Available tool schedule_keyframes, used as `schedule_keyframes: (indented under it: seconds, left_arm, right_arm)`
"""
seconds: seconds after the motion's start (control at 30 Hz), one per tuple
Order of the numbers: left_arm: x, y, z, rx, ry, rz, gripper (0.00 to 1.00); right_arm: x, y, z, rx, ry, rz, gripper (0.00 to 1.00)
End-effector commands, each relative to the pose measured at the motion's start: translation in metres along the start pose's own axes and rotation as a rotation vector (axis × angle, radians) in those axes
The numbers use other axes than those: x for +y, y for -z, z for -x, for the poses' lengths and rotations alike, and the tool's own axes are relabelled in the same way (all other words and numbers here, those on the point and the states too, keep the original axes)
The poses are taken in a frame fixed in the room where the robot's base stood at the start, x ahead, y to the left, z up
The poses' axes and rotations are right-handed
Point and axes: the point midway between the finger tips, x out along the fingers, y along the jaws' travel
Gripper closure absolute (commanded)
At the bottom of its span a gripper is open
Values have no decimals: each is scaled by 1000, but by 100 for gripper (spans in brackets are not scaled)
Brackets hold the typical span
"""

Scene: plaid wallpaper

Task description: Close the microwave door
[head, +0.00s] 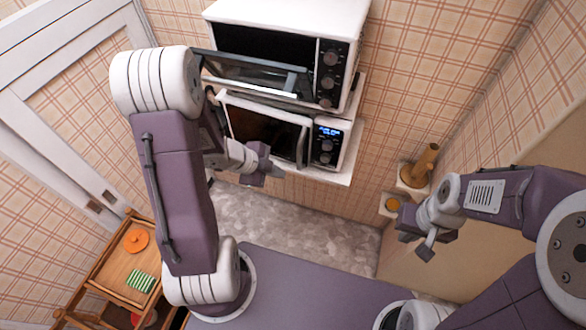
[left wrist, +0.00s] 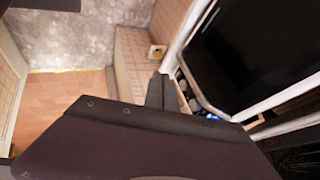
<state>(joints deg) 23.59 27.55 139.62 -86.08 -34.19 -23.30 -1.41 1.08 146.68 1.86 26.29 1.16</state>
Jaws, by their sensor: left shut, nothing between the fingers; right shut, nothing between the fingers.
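The microwave (head: 346,150) is the lower of two stacked white appliances in the head view, with a blue display and knobs at its right. Its dark-windowed door (head: 262,128) has a curved handle (head: 302,146) along the right edge. It looks closed or nearly so; I cannot tell if a small gap remains. The door also fills the upper right of the left wrist view (left wrist: 262,50). My left gripper (head: 274,170) is shut and empty, in front of the door's lower part near the handle; contact is unclear. My right gripper (head: 427,250) is shut and empty, away at the right.
Above the microwave, a toaster oven (head: 290,12) has its glass door (head: 250,72) hanging open, partly behind my left arm. A wooden cart (head: 118,268) with an orange lid stands at lower left. Small wall shelves (head: 412,185) hold a wooden object near my right gripper.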

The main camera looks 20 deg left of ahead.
Motion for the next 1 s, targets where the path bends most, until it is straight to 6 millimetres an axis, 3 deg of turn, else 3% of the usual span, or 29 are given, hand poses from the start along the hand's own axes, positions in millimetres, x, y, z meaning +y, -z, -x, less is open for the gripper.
schedule_keyframes:
  seconds: [0.03,0.27,0.3,0.5,1.0]
  left_arm:
    - [3,-1,-16,2,-5,-2,100]
    - [2,-1,-63,-1,-4,0,100]
    - [-10,2,-59,-1,-1,-3,100]
    - [-32,1,-71,-1,-1,-1,100]
    - [-43,1,-82,-15,12,20,100]
  right_arm:
    - [0,-1,-8,0,0,0,100]
    - [0,-2,-17,0,0,0,100]
    - [0,0,-3,-1,0,0,100]
    - [0,1,10,0,0,0,100]
    - [0,1,8,0,0,0,100]
